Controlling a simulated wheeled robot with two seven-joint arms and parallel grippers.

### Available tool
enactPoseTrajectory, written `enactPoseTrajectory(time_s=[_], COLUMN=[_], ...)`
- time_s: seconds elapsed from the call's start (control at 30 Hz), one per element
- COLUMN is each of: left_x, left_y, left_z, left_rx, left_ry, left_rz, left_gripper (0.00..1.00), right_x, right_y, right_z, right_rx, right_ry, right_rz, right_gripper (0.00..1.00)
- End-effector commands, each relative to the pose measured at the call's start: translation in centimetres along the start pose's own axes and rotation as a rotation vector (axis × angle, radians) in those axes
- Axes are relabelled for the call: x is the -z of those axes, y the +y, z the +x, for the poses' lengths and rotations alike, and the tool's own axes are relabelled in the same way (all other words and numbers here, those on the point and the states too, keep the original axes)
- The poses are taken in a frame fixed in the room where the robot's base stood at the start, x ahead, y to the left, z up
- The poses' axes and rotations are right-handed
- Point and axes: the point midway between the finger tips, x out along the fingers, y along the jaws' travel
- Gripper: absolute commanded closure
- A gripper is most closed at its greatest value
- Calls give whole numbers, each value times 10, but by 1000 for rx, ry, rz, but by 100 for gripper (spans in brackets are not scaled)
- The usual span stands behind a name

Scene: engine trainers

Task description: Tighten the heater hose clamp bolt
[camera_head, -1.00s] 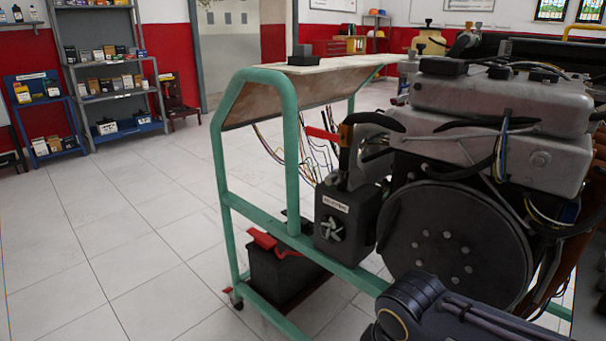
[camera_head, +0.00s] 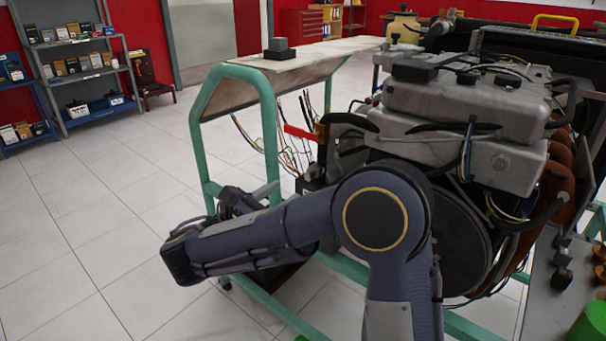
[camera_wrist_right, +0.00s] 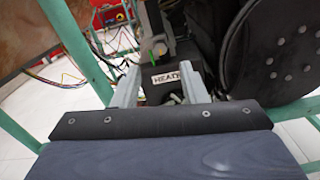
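The black heater box (camera_wrist_right: 152,90), with a white label reading "HEATE", shows between and beyond my right fingers in the right wrist view. A black hose with a red-handled part (camera_head: 300,133) rises above it in the head view, where my right arm hides most of the box. The clamp bolt cannot be made out. My right gripper (camera_wrist_right: 160,66) is open, its two fingers apart with nothing held between them. In the head view my right gripper (camera_head: 264,190) is small and partly hidden, left of the box. My left gripper is not in view.
The engine (camera_head: 460,100) and its round black flywheel cover (camera_head: 462,235) stand right of the heater box. Loose wires (camera_head: 290,150) hang beneath the board. The tiled floor at left is clear.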

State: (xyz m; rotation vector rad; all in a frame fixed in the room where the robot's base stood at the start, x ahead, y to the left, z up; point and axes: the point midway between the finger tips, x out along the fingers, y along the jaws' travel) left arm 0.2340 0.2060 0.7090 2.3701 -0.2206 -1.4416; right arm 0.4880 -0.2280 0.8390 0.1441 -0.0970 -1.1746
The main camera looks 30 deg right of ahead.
Motion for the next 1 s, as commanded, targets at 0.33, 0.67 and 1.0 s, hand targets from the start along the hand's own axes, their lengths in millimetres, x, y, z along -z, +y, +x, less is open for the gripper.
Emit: enactPoseTrajectory(time_s=[0.33,0.67,1.0], left_x=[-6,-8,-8], left_y=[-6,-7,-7], left_z=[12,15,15], left_rx=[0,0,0], left_ry=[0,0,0], left_rz=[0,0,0], left_gripper=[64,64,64], right_x=[2,1,0], right_y=[-2,0,0], right_z=[52,76,76], right_rx=[5,1,1], right_ry=[-2,0,0], right_rz=[2,1,1], right_gripper=[61,61,81])
